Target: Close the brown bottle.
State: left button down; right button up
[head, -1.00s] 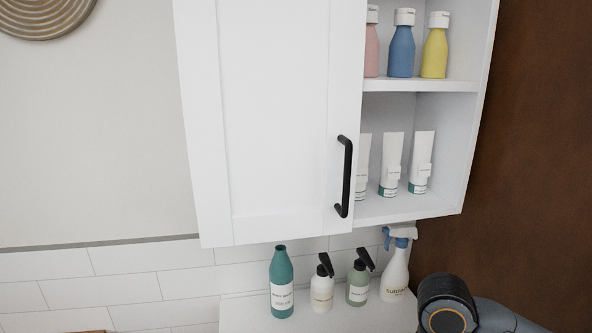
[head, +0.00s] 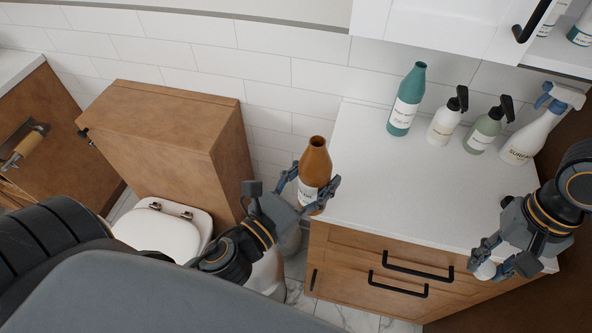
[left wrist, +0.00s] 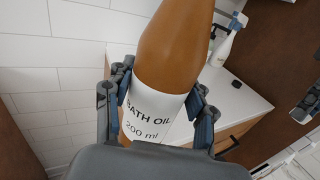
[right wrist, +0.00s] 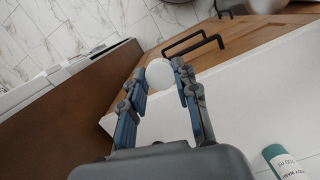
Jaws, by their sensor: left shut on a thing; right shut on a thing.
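The brown bottle (head: 315,172) stands upright in my left gripper (head: 307,190), beside the left edge of the white counter. Its neck is open at the top in the head view. In the left wrist view its white label (left wrist: 158,110) reads "BATH OIL 200 ml", and both fingers press on its sides. My right gripper (head: 497,268) is shut on a small white round cap (head: 485,270) near the counter's front right edge. The cap also shows between the fingertips in the right wrist view (right wrist: 159,73).
On the counter (head: 400,190) stand an open teal bottle (head: 405,105), two pump bottles (head: 445,122) and a white spray bottle (head: 530,135) along the back. The counter's middle is clear. Drawers with black handles (head: 415,268) are below; a toilet (head: 160,230) is at left.

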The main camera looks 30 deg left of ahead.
pick_arm(q)
jog(key=w+d+m+g+h, duration=0.3)
jog(key=w+d+m+h, duration=0.1)
jog(key=d+h, duration=0.3)
jog(key=shift+d+r+m+g, duration=0.35)
jog(key=shift+d+m, duration=0.25)
jog(key=shift+d, duration=0.4)
pick_arm(e)
jog(key=w+a+r+m, duration=0.2)
jog(key=a+r+m, duration=0.1)
jog(key=a+r, duration=0.3)
jog(key=w+a+r+m, duration=0.2)
jog(key=a+r+m, duration=0.2)
jog(key=a+r, duration=0.3)
jog(key=w+a+r+m+y, duration=0.1)
jog(key=w+a+r+m, duration=0.1)
jog(key=a+r+m, duration=0.2)
jog(key=a+r, duration=0.3)
jog(key=a, duration=0.4)
jog(key=shift+t, duration=0.4)
jog(key=shift+w, duration=0.1)
notch_tip(320, 180, down, 4)
jog(key=shift+r, duration=0.1)
